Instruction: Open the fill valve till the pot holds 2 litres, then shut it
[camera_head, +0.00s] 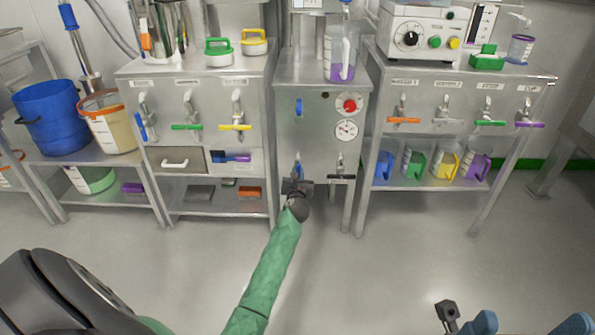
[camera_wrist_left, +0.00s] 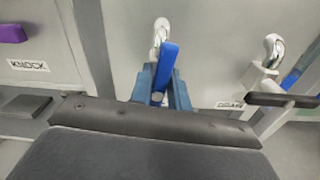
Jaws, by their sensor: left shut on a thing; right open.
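A blue-levered valve (camera_head: 297,170) is low on the front of the middle steel cabinet (camera_head: 318,135). My left gripper (camera_head: 297,187) is at this valve, shut on its blue lever (camera_wrist_left: 167,70). In the left wrist view the lever stands between the two blue-grey fingers, below a pale tap body (camera_wrist_left: 160,30). The lever's exact turn is hard to tell. To its right is a black-levered valve (camera_head: 341,176), labelled DRAIN in the wrist view. I cannot make out a pot or its level with certainty. My right gripper (camera_head: 530,323) is open and empty at the bottom right edge.
The middle cabinet carries a red knob (camera_head: 349,105), a round gauge (camera_head: 346,129) and, on top, a jug with purple liquid (camera_head: 341,70). Side benches hold several coloured taps, with coloured jugs (camera_head: 445,166) on the right shelf. The floor (camera_head: 370,270) in front is clear.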

